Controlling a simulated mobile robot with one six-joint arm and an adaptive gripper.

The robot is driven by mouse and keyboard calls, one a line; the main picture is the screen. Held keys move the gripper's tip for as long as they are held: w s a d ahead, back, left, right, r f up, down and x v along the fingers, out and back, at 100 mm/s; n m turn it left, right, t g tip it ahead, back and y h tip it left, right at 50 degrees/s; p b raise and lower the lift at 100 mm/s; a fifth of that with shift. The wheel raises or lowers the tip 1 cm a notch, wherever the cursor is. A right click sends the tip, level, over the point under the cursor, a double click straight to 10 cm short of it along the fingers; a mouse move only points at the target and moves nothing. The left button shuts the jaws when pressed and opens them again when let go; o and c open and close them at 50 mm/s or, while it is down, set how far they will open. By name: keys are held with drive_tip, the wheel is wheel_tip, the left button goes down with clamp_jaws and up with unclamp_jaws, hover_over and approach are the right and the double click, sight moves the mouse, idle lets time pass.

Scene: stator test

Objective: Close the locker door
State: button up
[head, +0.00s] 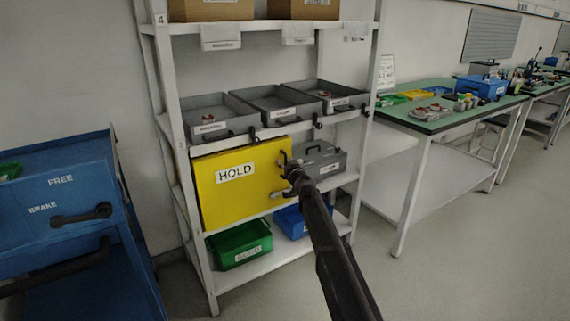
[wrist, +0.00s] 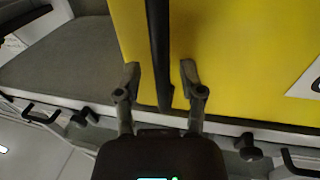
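The yellow locker door (head: 245,190) carries a white HOLD label and sits on the left half of the middle shelf in the head view. It looks nearly in line with the shelf front; I cannot tell if a small gap is left. It fills much of the wrist view (wrist: 235,60). A dark bar handle (wrist: 159,45) stands off the door near its free edge. My gripper (head: 287,166) is at the door's right edge. In the wrist view my gripper (wrist: 161,75) is open, its fingers on either side of the handle, with visible gaps.
A grey bin (head: 325,165) sits right of the door. Open grey trays (head: 225,120) and hooks (wrist: 250,148) line the shelf above. A green bin (head: 240,246) and a blue bin (head: 290,222) stand below. A blue cart (head: 70,190) is left, a green-topped workbench (head: 430,125) right.

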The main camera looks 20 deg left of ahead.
drive_tip(key=shift+s, duration=0.15)
drive_tip(key=v, duration=1.1)
drive_tip(key=shift+s+d, duration=0.25)
drive_tip(key=shift+d, duration=0.1)
